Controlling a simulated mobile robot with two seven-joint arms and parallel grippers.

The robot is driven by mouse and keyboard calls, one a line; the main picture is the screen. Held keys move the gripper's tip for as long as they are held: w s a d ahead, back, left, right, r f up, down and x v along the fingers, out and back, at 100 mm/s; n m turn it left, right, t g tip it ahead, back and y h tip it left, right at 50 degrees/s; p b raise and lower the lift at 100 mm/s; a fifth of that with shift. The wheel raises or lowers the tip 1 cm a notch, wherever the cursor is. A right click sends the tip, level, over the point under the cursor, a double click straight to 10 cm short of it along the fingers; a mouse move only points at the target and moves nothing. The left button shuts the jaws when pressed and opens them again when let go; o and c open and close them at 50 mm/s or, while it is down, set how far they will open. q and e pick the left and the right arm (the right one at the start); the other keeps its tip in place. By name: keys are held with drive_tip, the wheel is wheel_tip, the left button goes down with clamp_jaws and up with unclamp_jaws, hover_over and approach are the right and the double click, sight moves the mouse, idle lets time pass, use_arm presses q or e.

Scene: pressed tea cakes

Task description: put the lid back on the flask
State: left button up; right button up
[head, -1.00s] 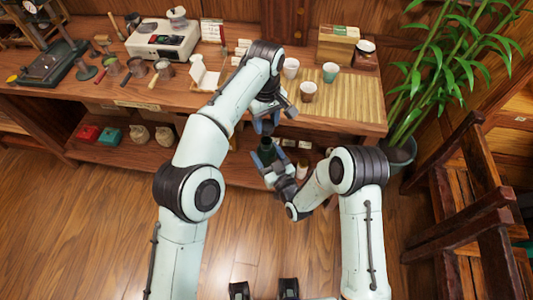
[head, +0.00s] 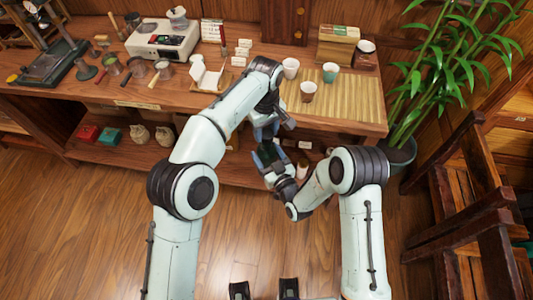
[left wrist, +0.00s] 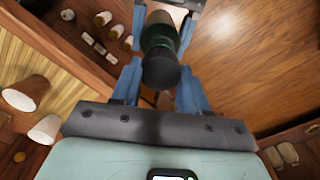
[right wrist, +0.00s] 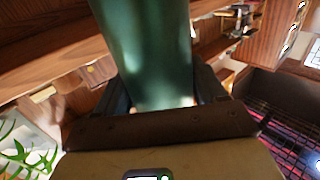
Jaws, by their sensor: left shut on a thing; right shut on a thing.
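My right gripper (head: 270,168) is shut on the green flask (right wrist: 145,50) and holds it in the air in front of the table. My left gripper (head: 266,134) is just above it, shut on the dark lid (left wrist: 160,72). In the left wrist view the lid lies between the blue fingers, in line with the flask (left wrist: 161,37) beyond it. I cannot tell whether the lid is seated or only close above the mouth. In the head view the grippers hide most of the flask and the lid.
The wooden table (head: 215,108) behind carries cups (head: 308,91), a bamboo mat (head: 350,100) and a white machine (head: 163,42). A shelf with small boxes (head: 110,135) runs below. A potted plant (head: 440,75) and a wooden chair (head: 470,220) stand at the right. The floor in front is open.

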sight(266, 157)
use_arm(q)
drive_tip(key=shift+s+r, duration=0.1)
idle(0.6)
drive_tip(key=shift+f, duration=0.95)
drive_tip(key=shift+f, duration=0.6)
